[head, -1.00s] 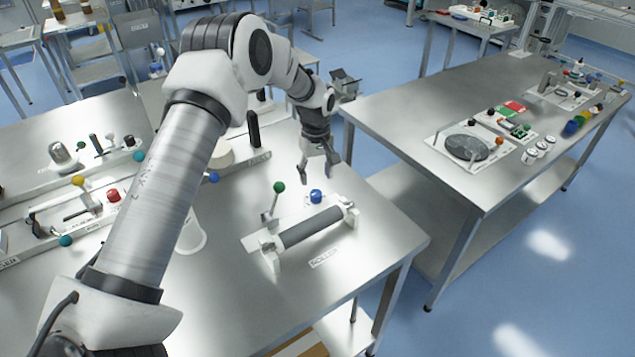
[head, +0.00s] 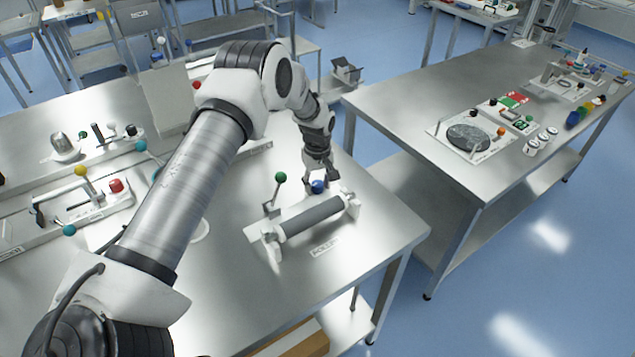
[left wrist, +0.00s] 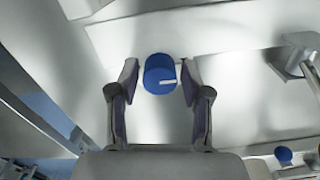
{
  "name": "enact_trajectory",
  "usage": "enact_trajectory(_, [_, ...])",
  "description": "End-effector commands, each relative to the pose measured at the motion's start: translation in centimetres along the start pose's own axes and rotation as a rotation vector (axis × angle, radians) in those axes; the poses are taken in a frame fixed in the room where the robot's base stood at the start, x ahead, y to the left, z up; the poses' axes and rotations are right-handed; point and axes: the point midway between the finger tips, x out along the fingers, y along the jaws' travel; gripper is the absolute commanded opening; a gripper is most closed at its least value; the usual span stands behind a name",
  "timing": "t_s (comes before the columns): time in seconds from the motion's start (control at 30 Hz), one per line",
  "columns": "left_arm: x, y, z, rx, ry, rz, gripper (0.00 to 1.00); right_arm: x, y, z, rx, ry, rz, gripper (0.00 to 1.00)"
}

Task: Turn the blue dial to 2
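The blue dial (head: 318,187) sits at the back of the white roller plate, behind the grey roller (head: 313,217). In the left wrist view the dial (left wrist: 158,74) lies between my fingertips, with a white mark pointing right. No numbers can be read around it. My left gripper (head: 320,178) is above the dial, pointing down. In the left wrist view the gripper (left wrist: 159,72) is open, with a narrow gap on each side of the dial. My right gripper is not in view.
A green-knobbed lever (head: 280,178) stands left of the dial on the same plate. A device with yellow and red knobs (head: 115,185) is at the left. A second steel table (head: 420,120) stands to the right. The front right of the near table is clear.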

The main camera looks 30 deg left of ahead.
Motion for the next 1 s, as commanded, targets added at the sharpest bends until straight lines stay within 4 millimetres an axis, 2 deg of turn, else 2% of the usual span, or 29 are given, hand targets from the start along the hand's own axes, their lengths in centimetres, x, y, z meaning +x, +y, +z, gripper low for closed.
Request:
enact_trajectory(0.03, [0.0,0.0,0.0,0.0,0.0,0.0,0.21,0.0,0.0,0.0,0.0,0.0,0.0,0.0])
enact_trajectory(0.1, [0.0,0.0,0.0,0.0,0.0,0.0,0.0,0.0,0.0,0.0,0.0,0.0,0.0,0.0])
enact_trajectory(0.57, [0.1,0.0,0.0,0.053,0.0,0.0,0.0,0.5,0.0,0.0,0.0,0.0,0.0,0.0])
enact_trajectory(0.77, [0.3,-0.1,0.0,0.162,-0.001,-0.001,0.0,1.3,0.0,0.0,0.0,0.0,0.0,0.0])
enact_trajectory(1.0, [0.3,-0.1,0.0,0.365,-0.001,-0.001,0.0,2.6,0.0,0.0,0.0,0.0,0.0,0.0])
